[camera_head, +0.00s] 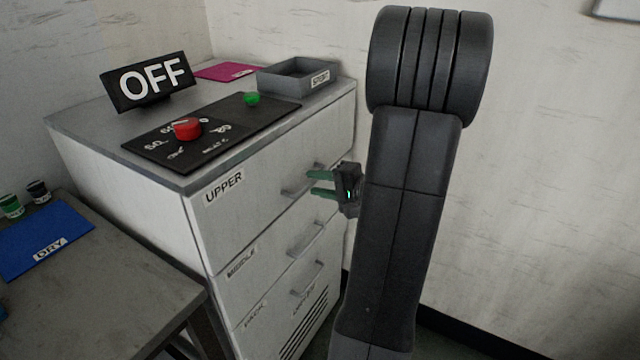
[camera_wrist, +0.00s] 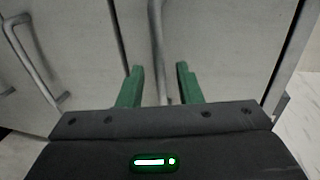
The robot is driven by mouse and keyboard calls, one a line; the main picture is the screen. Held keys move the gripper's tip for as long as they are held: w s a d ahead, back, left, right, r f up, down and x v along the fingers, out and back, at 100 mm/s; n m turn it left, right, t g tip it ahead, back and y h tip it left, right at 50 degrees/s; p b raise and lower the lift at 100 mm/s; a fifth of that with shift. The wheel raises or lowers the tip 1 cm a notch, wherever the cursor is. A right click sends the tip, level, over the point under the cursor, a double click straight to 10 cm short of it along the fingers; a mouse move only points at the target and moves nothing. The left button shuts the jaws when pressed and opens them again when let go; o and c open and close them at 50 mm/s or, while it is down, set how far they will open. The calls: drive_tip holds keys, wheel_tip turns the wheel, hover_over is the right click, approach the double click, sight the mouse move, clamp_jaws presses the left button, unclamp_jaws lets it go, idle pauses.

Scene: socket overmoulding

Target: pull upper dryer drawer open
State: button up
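The dryer is a white cabinet with drawers labelled UPPER, MIDDLE and a lower one. The upper drawer (camera_head: 240,206) is flush with the cabinet front. Its bar handle (camera_head: 298,188) sits right of the UPPER label, close to my green fingertips. My gripper (camera_head: 312,184) is open in front of the upper drawer. In the wrist view my gripper (camera_wrist: 160,70) has its two green fingers apart, with the handle bar (camera_wrist: 157,45) running between them and space on both sides. Whether a finger touches the bar is not clear.
The middle handle (camera_head: 306,240) and lower handle (camera_head: 307,279) stick out below. On top are an OFF sign (camera_head: 150,80), a panel with a red knob (camera_head: 187,128) and a grey tray (camera_head: 298,77). A table with a blue mat (camera_head: 40,238) stands at left. A wall is at right.

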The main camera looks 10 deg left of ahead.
clamp_jaws()
